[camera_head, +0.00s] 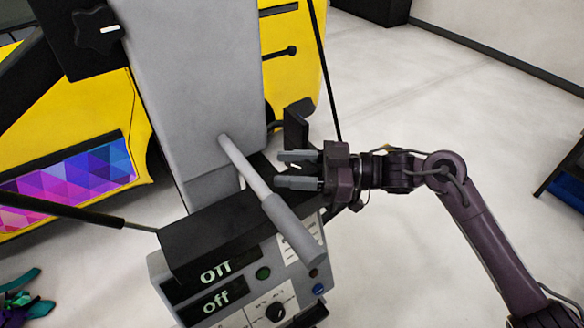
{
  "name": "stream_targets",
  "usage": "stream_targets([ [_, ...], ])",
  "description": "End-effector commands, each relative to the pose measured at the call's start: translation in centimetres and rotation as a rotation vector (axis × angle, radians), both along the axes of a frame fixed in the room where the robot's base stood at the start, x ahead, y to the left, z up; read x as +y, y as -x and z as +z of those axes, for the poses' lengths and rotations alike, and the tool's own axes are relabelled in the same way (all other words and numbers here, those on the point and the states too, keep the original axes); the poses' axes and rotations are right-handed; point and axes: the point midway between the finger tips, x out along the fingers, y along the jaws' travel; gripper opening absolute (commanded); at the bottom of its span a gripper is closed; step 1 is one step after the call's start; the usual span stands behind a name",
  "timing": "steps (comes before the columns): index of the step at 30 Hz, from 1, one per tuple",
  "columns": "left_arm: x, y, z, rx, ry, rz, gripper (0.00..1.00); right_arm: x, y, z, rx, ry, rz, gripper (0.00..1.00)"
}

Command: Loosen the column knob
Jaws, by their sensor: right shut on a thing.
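The column knob (297,125) is a large black lobed knob at the right side of the grey column (185,75). My right gripper (283,169) comes in from the right and is shut on this knob. Its two grey fingers lie one above the other, with a small white mark of the knob showing between them. The fingers and the wrist hide much of the knob's middle. My left gripper is not in view.
A grey handle bar (270,200) slants down just left of the gripper. Below stands a control box (200,235) with displays reading "off". Another black star knob (97,30) is at upper left, near a yellow machine (85,110).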

Motion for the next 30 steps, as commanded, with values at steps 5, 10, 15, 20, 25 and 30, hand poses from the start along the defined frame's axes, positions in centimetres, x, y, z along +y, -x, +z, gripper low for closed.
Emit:
stream_targets([
  [5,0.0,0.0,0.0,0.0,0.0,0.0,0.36,0.0,0.0,0.1,-0.001,-0.001,0.003,0.24],
  [10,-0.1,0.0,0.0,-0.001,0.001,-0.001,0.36,0.0,0.0,0.1,-0.001,-0.001,0.003,0.24],
  [15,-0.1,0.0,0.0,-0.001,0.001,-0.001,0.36,0.0,0.0,0.1,-0.001,0.0,0.003,0.68],
  [20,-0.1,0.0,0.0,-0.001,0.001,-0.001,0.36,0.0,0.0,0.0,0.0,0.0,0.003,0.69],
  [25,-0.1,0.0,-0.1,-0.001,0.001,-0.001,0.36,-0.3,0.0,0.0,0.0,0.0,0.002,0.69],
  [30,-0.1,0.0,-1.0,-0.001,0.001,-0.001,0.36,-2.6,0.0,-0.3,-0.001,0.002,0.0,0.69],
])
